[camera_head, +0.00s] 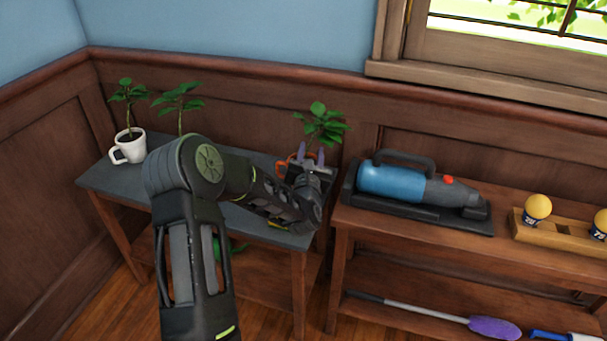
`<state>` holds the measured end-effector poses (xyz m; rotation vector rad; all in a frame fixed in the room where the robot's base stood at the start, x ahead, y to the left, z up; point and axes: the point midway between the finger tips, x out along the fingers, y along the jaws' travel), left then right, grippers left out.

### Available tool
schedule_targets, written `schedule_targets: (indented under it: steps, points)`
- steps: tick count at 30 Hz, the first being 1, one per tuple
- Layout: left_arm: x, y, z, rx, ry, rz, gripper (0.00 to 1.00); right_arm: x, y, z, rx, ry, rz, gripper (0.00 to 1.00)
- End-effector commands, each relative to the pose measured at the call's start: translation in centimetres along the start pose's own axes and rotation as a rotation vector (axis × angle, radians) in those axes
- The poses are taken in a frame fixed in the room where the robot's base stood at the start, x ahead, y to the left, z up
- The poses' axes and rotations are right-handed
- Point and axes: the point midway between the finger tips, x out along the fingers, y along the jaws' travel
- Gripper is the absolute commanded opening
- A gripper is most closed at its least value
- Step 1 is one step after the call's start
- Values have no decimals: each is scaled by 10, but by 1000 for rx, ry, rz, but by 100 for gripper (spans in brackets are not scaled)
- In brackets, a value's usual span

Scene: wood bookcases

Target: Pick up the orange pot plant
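The orange pot (282,168) stands on the grey-topped side table, at its right end by the wall. Only parts of its orange side and rim show; my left gripper and wrist hide the rest. Its green plant (322,125) rises above the gripper. My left gripper (311,155) is right in front of the pot, with its two purple-grey fingers apart and pointing at it. I cannot tell whether the fingers touch the pot. My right gripper is not in view.
A white mug with a plant (130,149) and another plant (179,104), its pot hidden by my arm, stand on the grey table (108,183). A blue handheld vacuum (390,183) and a wooden holder with yellow balls (565,237) sit on the right bookcase. A wall is close behind.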

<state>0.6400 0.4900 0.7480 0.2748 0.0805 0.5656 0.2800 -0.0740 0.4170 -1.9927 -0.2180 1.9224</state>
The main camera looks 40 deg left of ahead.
Motion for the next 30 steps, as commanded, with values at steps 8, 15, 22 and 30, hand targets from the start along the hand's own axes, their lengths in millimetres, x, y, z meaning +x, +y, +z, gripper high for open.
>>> schedule_targets:
  steps: [8, 15, 22, 30]
  points:
    - [0, 0, 0, 0, 0, 0, 30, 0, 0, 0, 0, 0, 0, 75]
    - [0, 0, 0, 0, 0, 0, 10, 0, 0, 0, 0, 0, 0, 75]
    - [0, 0, 0, 0, 0, 0, 0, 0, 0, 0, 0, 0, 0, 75]
    - [0, 0, 0, 0, 0, 0, 0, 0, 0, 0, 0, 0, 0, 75]
